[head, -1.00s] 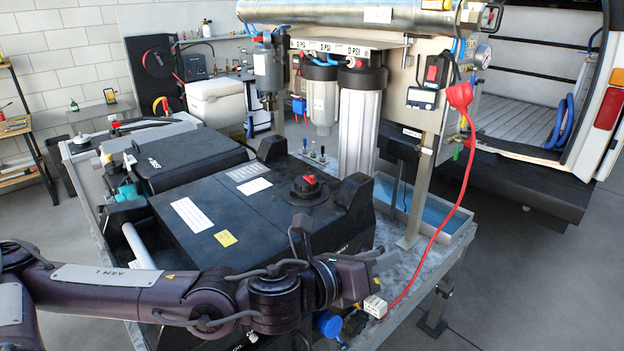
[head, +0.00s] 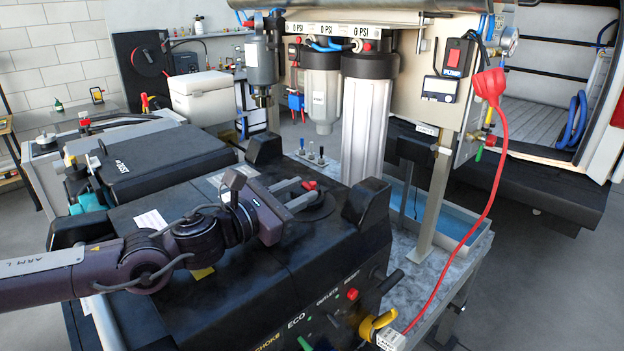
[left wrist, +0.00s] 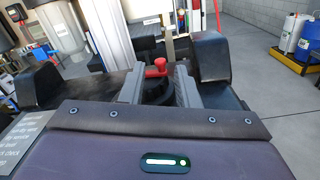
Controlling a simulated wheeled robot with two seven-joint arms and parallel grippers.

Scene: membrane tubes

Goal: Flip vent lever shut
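The red vent lever (head: 310,185) sits on the round black cap (head: 322,206) on top of the black generator (head: 255,285). My left gripper (head: 304,193) is open over the generator top, its grey fingers pointing at the lever. In the left wrist view the red lever (left wrist: 157,68) shows in the gap between the two fingertips of my left gripper (left wrist: 158,84), with the black cap (left wrist: 154,92) around and below it. I cannot tell whether a finger touches the lever. My right gripper is not in view.
Black raised corner blocks (head: 366,206) flank the cap. Behind stand the clear filter housing (head: 366,125) and a metal post (head: 432,205). A red cable (head: 487,190) hangs at the right. A yellow-handled plug (head: 376,324) is at the generator's front panel.

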